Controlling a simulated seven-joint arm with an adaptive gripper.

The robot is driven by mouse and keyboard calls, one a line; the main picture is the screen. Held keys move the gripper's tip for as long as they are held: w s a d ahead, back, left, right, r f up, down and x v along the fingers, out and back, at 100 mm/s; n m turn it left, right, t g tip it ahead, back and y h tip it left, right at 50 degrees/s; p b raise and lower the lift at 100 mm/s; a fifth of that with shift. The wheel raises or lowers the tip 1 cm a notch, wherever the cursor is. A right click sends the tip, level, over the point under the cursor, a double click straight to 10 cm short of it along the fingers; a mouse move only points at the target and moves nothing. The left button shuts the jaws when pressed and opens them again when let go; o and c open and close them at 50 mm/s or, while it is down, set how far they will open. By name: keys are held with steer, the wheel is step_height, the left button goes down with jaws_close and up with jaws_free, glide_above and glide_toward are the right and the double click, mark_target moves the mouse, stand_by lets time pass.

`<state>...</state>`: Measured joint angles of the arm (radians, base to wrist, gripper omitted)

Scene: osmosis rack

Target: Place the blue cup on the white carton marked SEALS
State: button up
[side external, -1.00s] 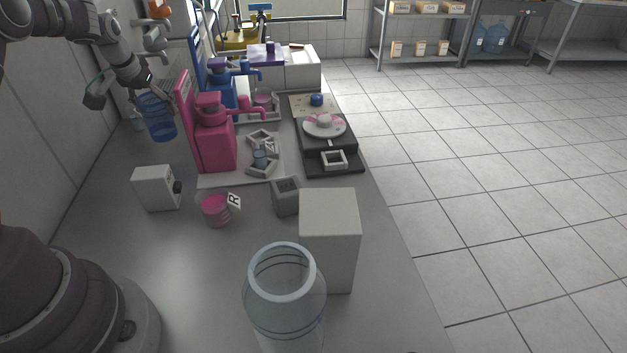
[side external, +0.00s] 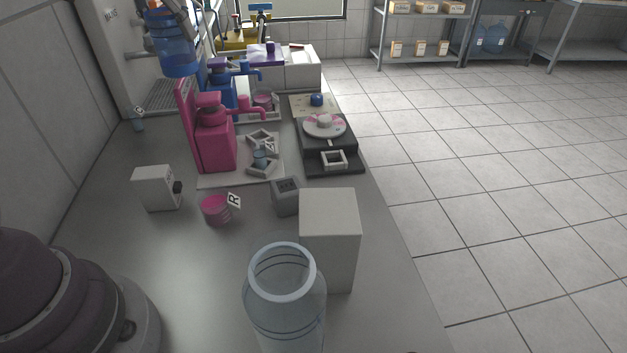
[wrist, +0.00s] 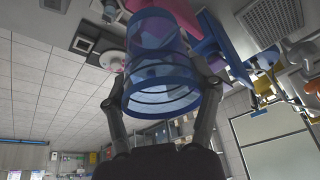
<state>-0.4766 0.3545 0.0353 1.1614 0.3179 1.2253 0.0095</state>
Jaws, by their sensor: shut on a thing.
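The blue cup (side external: 172,48) is see-through and hangs high at the upper left of the side external view, well above the bench. It also fills the upper middle of the wrist view (wrist: 160,65). My gripper (wrist: 163,95) is shut on it, one finger on each side. In the side external view most of my gripper is beyond the top edge. A plain white carton (side external: 330,225) stands at the bench's near right, far from the cup; I see no SEALS lettering on its visible faces, so I cannot confirm it is the marked one.
A large clear jar (side external: 285,310) stands close to the carton. A small grey block (side external: 286,196) and a pink cup (side external: 215,209) with an R tag are nearby. Pink (side external: 213,140) and blue (side external: 222,88) dispensers stand beyond.

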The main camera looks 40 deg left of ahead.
steer(key=s+d+f+m+g+h, duration=0.1)
steer(key=s+d+m+h, duration=0.2)
steer(key=s+d+m, duration=0.55)
steer(key=s+d+f+m+g+h, duration=0.15)
steer(key=s+d+m, duration=0.35)
steer(key=s+d, duration=0.65)
glide_above(329, 209)
steer(key=shift+m+t+h, duration=0.25)
steer(key=shift+t, duration=0.1)
steer(key=shift+f, duration=2.65)
steer(key=o, duration=0.8)
steer(key=shift+f, duration=0.15)
